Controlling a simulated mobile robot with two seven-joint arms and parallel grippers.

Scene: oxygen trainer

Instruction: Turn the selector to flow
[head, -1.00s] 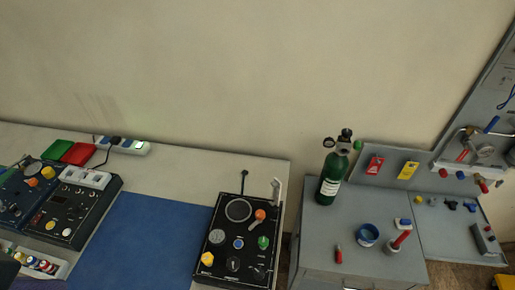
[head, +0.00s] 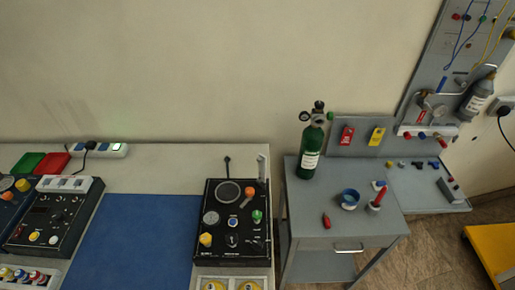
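A black control box (head: 214,258) stands on the left bench. It carries an orange-tipped lever (head: 248,193), a green knob (head: 257,216), a yellow knob (head: 206,239) and a black dial (head: 232,240). A green oxygen cylinder (head: 309,158) with a valve and gauge on top stands upright on the grey cart. At the right, a grey board holds a gauge assembly (head: 433,107) and a grey cylinder (head: 478,95). No marking legible here tells which control is the selector or where it points. Neither of my grippers is in view.
The grey cart (head: 300,222) bears a blue-rimmed cup (head: 349,199), a red-handled tool in a holder (head: 375,202) and a small red item (head: 326,221). A blue mat (head: 140,240) lies left of the box. A yellow surface (head: 495,250) is at lower right, with floor between.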

